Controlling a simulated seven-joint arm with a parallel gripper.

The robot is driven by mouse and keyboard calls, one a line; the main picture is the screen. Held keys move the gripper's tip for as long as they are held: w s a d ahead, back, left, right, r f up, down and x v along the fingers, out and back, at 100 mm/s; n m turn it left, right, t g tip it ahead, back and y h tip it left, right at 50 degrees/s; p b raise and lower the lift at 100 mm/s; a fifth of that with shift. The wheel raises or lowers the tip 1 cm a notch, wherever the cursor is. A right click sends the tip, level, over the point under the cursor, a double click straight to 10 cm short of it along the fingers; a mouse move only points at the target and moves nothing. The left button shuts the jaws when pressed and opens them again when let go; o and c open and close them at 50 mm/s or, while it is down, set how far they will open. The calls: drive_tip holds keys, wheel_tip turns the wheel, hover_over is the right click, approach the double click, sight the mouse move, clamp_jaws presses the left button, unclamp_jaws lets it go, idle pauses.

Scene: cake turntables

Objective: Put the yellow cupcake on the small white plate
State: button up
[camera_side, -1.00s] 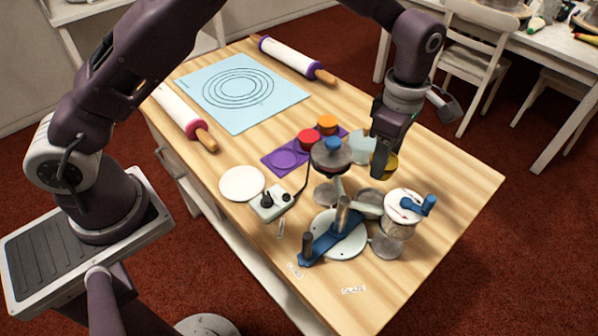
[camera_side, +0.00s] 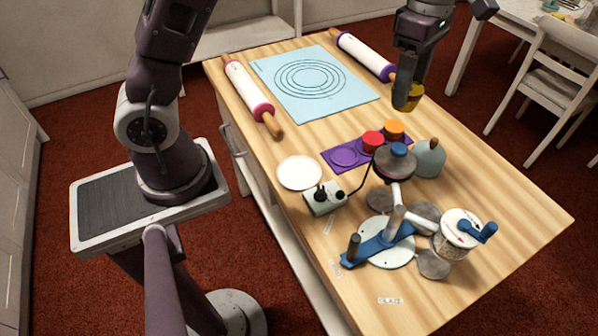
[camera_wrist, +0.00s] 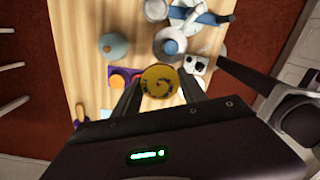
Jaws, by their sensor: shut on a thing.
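The yellow cupcake (camera_side: 413,93) is held between the fingers of my gripper (camera_side: 407,103), lifted above the table toward its back right. In the wrist view the yellow cupcake (camera_wrist: 160,82) sits between the two fingertips of my gripper (camera_wrist: 160,88). The small white plate (camera_side: 299,173) lies flat on the table at the left of the machine, with nothing on it. My gripper is well to the right of the plate and farther back.
A purple tray (camera_side: 343,157) holds a red cupcake (camera_side: 372,142) and an orange cupcake (camera_side: 393,130). A control box (camera_side: 323,198) stands beside the plate. Turntables (camera_side: 385,250), a grey-green domed object (camera_side: 430,158) and a canister (camera_side: 455,236) crowd the front right. Rolling pins flank the blue mat (camera_side: 285,110).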

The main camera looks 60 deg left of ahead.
drive_tip(key=s+a+n, duration=0.1)
drive_tip(key=s+a, duration=0.6)
drive_tip(key=a, duration=0.1)
drive_tip(key=n, duration=0.1)
hover_over(300, 173)
wheel_tip(300, 173, down, 24)
drive_tip(key=shift+r, duration=0.25)
drive_tip(key=o, duration=1.5)
drive_tip(key=shift+f, duration=0.1)
